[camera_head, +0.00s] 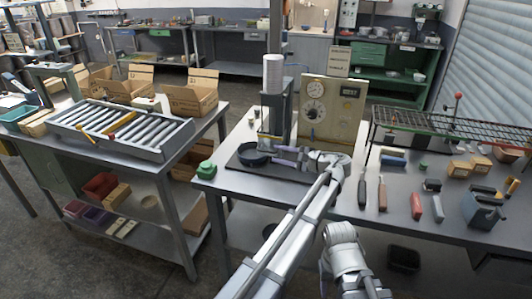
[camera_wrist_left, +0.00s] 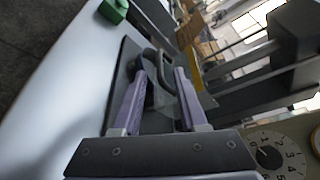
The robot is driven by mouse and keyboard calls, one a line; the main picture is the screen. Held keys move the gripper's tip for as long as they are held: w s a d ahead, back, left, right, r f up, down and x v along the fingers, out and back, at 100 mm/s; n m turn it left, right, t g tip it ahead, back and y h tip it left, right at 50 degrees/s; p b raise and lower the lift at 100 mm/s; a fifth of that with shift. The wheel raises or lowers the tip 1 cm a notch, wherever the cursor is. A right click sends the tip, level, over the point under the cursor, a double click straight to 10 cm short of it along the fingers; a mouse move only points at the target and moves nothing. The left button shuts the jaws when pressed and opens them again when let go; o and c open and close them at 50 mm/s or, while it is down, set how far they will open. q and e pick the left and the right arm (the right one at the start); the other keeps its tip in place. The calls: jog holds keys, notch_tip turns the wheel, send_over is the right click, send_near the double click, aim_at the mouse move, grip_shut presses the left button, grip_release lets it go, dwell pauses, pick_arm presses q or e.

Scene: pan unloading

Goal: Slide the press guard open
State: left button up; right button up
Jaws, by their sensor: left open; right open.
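The press stands at the middle of the table, with a dark column and a pale cylinder (camera_head: 272,75) on top. My left gripper (camera_head: 276,154) is at the press base, its two purple fingers apart. In the left wrist view a dark loop-shaped handle (camera_wrist_left: 166,58) lies at and between the fingertips of this open gripper (camera_wrist_left: 160,76). A faint see-through surface shows between the fingers; I cannot tell whether it is the guard. Whether the fingers touch the handle is unclear. A dark round pan (camera_head: 253,155) sits left of the fingers. My right gripper is not in view.
A gauge panel (camera_head: 331,108) stands close behind my left gripper. A green object (camera_head: 206,170) sits at the table's left corner. Hand tools and a wire conveyor rack (camera_head: 440,131) occupy the right side. A roller conveyor (camera_head: 120,130) is on the separate left table.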

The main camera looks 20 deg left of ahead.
aim_at(268, 152)
pick_arm(q)
jog(key=b+x, duration=0.1)
jog(key=x, duration=0.4)
jog(key=shift+w+a+f, duration=0.1)
jog(key=shift+a+f, duration=0.05)
jog(key=shift+a, duration=0.2)
grip_shut()
dwell(1.2)
